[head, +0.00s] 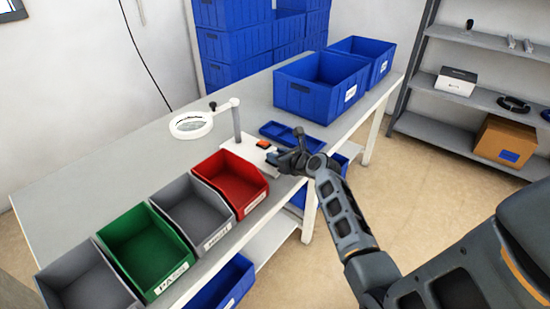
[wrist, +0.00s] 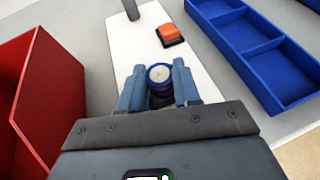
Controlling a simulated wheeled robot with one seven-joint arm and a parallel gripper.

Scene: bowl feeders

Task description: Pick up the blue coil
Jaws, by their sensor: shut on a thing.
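In the wrist view, the blue coil (wrist: 159,74) is a short cylinder with a pale round top and a blue rim. My gripper (wrist: 159,88) is shut on it, with one finger on each side. The coil is over or on the white plate (wrist: 123,47); I cannot tell whether it touches the plate. In the head view, my gripper (head: 275,157) is at the right end of the white plate, and the coil cannot be made out there.
An orange block on a black base (wrist: 170,34) sits ahead on the plate. A red bin (head: 253,205) is left of my gripper, and a blue divided tray (head: 314,143) is right. A magnifier lamp (head: 190,125) stands behind. Large blue crates (head: 295,97) are at the back.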

